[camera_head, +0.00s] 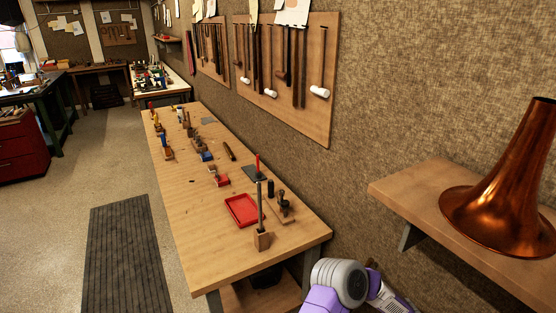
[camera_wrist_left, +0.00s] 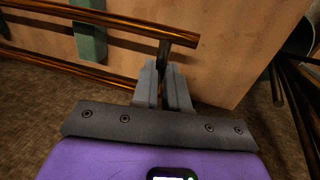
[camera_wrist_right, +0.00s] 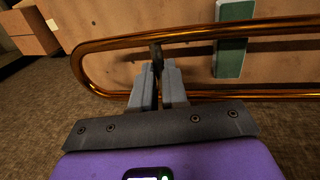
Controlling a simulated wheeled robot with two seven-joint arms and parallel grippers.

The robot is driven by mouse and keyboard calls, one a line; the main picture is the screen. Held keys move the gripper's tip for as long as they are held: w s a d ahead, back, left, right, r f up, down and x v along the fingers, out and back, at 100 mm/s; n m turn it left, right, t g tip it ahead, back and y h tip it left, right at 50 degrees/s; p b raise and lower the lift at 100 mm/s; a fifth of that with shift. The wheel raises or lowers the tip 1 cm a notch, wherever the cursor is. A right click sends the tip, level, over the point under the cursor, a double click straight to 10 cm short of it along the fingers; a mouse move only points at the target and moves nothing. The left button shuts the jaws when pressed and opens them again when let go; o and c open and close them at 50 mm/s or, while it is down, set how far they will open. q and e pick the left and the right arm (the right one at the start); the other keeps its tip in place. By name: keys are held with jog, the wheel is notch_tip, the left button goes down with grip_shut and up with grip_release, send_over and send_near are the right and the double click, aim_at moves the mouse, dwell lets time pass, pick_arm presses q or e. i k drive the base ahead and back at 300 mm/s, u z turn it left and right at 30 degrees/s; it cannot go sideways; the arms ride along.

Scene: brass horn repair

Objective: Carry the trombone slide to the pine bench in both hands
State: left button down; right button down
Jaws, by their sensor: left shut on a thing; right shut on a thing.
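The trombone slide shows in both wrist views as two long copper-coloured tubes, in the left wrist view (camera_wrist_left: 110,19) and the right wrist view (camera_wrist_right: 120,40). Its rounded bow end is at the left of the right wrist view. My left gripper (camera_wrist_left: 163,72) is shut on a short dark crosspiece near one tube's end. My right gripper (camera_wrist_right: 157,72) is shut on a similar dark crosspiece near the bow. The slide is not in the head view. A long pale wooden bench (camera_head: 185,205), perhaps the pine bench, runs along the wall there.
The bench carries a red tray (camera_head: 242,210) and several small tools. A wall shelf (camera_head: 415,195) holds a copper bell (camera_head: 520,190). A dark floor mat (camera_head: 125,255) lies left of the bench, with open floor around it. Green blocks (camera_wrist_right: 232,42) stand against a wooden panel behind the slide.

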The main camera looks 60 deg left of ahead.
aim_at(190, 207)
jog(key=k, duration=0.5)
jog(key=u, duration=3.8)
jog(key=i, duration=4.05)
